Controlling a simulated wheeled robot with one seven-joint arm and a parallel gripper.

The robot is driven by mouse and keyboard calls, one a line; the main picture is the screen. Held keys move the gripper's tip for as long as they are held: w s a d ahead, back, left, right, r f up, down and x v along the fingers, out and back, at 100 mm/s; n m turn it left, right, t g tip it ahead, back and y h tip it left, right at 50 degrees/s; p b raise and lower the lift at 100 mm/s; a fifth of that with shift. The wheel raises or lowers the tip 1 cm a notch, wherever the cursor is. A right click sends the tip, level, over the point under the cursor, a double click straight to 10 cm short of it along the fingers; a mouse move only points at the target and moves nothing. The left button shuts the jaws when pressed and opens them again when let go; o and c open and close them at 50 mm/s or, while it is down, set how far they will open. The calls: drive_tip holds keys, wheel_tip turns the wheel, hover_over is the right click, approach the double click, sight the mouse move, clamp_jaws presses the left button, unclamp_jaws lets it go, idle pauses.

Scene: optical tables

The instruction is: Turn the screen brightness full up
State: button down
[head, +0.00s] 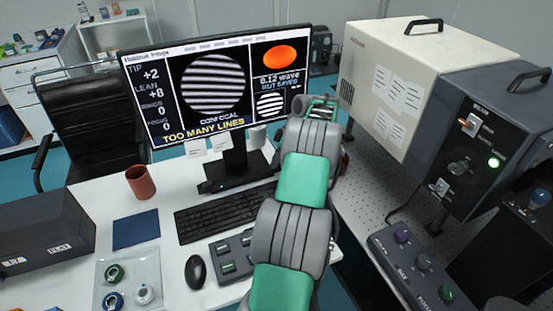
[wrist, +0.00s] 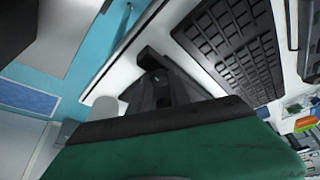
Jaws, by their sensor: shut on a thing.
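The screen (head: 217,84) stands on a black stand at the back of the white desk. It is lit and shows a striped round picture, an orange oval and the yellow words "TOO MANY LINES". My arm reaches up past its lower right corner in the head view and hides that corner. My gripper (wrist: 155,68) shows dark in the wrist view, beyond a black and green part of my arm. Its fingers are together. What they hold is too dark and covered to make out. I cannot pick out a brightness control in either view.
The keyboard (head: 222,209), which also shows in the wrist view (wrist: 232,42), lies before the screen with a mouse (head: 195,271) and a button pad. A brown cup (head: 140,182) stands left. A cream box (head: 400,85) and dark control units stand right on the perforated table.

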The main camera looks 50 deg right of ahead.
drive_tip(key=shift+f+m+b, duration=0.1)
drive_tip(key=shift+m+b, duration=0.2)
drive_tip(key=shift+b, duration=0.05)
drive_tip(key=shift+a+m+h+b, duration=0.1)
drive_tip(key=shift+m+h+b, duration=0.3)
drive_tip(key=shift+m+b, duration=0.5)
drive_tip(key=m+h+b, duration=0.1)
drive_tip(key=m, duration=0.1)
drive_tip(key=shift+m+t+b, duration=0.3)
drive_tip(key=shift+b, duration=0.1)
drive_tip(key=m, duration=0.2)
drive_tip(key=m+h+b, duration=0.1)
drive_tip(key=m, duration=0.1)
drive_tip(key=m+h+b, duration=0.1)
drive_tip(key=m, duration=0.1)
drive_tip(key=shift+a, duration=0.25)
drive_tip(key=m+g+h, duration=0.1)
drive_tip(key=m, duration=0.2)
drive_tip(key=m+g+h+b, duration=0.1)
drive_tip(key=m, duration=0.2)
drive_tip(key=shift+w+a+m, duration=0.1)
drive_tip(key=shift+w+m, duration=0.1)
drive_tip(key=shift+m, duration=0.1)
drive_tip(key=m+g, duration=0.1)
drive_tip(key=m, duration=0.1)
drive_tip(key=m+g, duration=0.1)
drive_tip(key=m, duration=0.2)
drive_tip(key=shift+w+r+m+g+h, duration=0.2)
drive_tip(key=shift+m+g+h, duration=0.1)
drive_tip(key=shift+h, duration=0.1)
